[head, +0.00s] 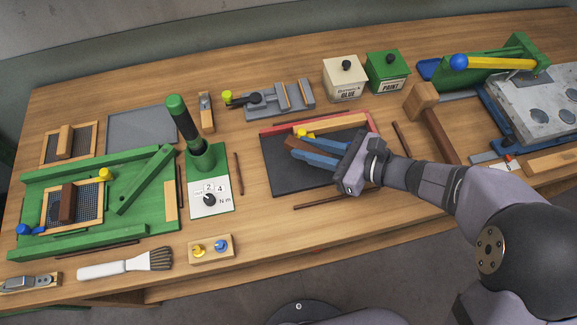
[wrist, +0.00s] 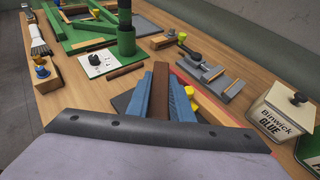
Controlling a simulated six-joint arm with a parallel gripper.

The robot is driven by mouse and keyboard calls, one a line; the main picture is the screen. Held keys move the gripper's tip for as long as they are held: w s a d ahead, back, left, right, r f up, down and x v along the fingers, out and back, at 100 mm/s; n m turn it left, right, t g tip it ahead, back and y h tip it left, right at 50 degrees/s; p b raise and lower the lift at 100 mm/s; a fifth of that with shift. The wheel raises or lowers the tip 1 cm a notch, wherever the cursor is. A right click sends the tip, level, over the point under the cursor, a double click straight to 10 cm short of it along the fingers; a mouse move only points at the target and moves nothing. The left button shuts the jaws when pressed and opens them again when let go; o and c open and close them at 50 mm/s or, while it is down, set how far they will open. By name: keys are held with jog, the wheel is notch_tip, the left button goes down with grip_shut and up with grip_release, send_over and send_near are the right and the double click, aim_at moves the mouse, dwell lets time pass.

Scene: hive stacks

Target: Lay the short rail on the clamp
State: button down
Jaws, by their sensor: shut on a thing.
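My gripper (head: 304,145) has blue fingers closed on a brown wooden bar (head: 297,145), which looks like the short rail. In the wrist view the bar (wrist: 160,88) sticks out between the two fingers. The gripper is over a dark plate (head: 285,180) with a red back strip; whether the bar touches the plate is hard to tell. A grey fixture with a black lever and wooden strips, apparently the clamp (head: 265,102), stands behind the plate. It also shows in the wrist view (wrist: 214,76), right of the fingers.
A green torque stand (head: 203,158) stands left of the plate. Thin dark strips lie around the plate.

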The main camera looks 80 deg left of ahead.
jog(key=w+a+r+m+t+y, duration=0.1)
jog(key=w+m+t, duration=0.3)
jog(key=w, duration=0.4)
jog(key=w+a+r+m+t+y, duration=0.1)
jog(key=w+a+m+t+y, duration=0.1)
jog(key=w+m+t, duration=0.3)
jog(key=w+y, duration=0.1)
jog(key=w, duration=0.2)
jog(key=shift+w+a+r+t, duration=0.15)
jog(key=shift+w+a+t, duration=0.05)
jog(key=shift+w+t, duration=0.2)
jog(key=shift+f+b, duration=1.95)
jog(key=shift+f, duration=0.95)
notch_tip(320, 180, down, 3)
jog(key=b, duration=0.3)
jog(key=shift+b, duration=0.4)
jog(key=shift+d+b, duration=0.1)
jog(key=shift+b, duration=0.25)
jog(key=shift+s+f+b, duration=0.1)
jog(key=shift+f+b, duration=0.25)
jog(key=shift+b, duration=0.4)
